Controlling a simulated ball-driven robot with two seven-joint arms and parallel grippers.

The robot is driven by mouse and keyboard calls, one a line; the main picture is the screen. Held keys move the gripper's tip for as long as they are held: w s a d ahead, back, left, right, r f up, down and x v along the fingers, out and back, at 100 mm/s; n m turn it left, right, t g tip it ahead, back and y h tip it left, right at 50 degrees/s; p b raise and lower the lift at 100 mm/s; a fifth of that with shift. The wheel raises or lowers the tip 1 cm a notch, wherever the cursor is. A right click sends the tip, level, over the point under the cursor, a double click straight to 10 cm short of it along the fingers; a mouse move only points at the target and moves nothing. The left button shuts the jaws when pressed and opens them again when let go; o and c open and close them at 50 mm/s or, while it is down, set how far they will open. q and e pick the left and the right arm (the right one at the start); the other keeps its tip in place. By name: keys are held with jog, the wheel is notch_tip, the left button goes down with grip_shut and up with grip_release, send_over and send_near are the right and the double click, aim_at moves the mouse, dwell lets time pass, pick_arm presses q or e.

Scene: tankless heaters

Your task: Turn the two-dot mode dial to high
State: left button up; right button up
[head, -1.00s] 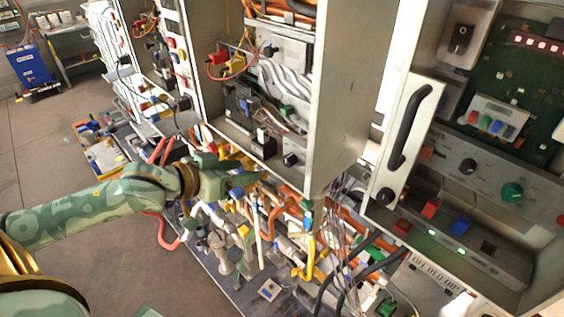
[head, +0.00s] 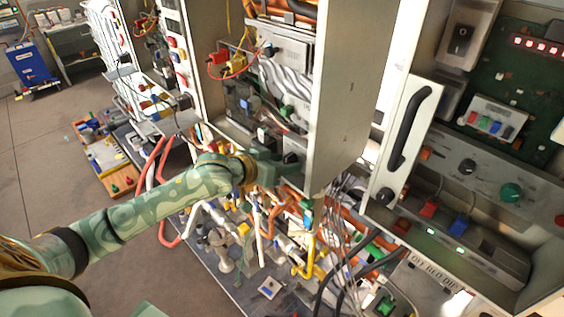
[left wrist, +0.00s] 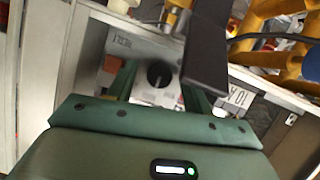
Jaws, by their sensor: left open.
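A black round dial (head: 291,158) sits on a light panel at the lower right of the open middle cabinet. The left wrist view shows this dial (left wrist: 159,74) on a pale plate with small print; I cannot make out any dots. My green left gripper (head: 282,167) is at that panel, its fingertips close to the dial. In the left wrist view its fingers are apart, one on each side of the dial, with nothing held; whether they touch it I cannot tell. My right gripper is not in view.
The middle cabinet's side wall (head: 343,100) stands right of my gripper. Pipes and cables crowd the space below.

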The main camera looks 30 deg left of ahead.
pick_arm(q)
jog(key=c, duration=1)
jog(key=shift+d+r+m+y+p, duration=0.15)
jog(key=shift+m+y+p, duration=0.15)
jog(key=shift+p, duration=0.5)
jog(key=shift+a+r+m+y+p, duration=0.1)
jog(key=shift+m+y+p, duration=0.1)
jog(key=shift+m+p, duration=0.4)
jog(key=shift+d+m+t+y+p, duration=0.1)
jog(key=shift+m+t+y+p, duration=0.25)
jog(key=shift+p, duration=0.6)
jog(key=shift+f+m+y+p, duration=0.15)
jog(key=shift+m+y+p, duration=0.45)
jog(key=shift+m, duration=0.25)
jog(key=shift+s+f+m+t+y, duration=0.1)
jog(key=shift+m+t+y, duration=0.4)
jog(key=shift+m, duration=0.4)
jog(key=o, duration=1)
jog(key=shift+d, duration=0.1)
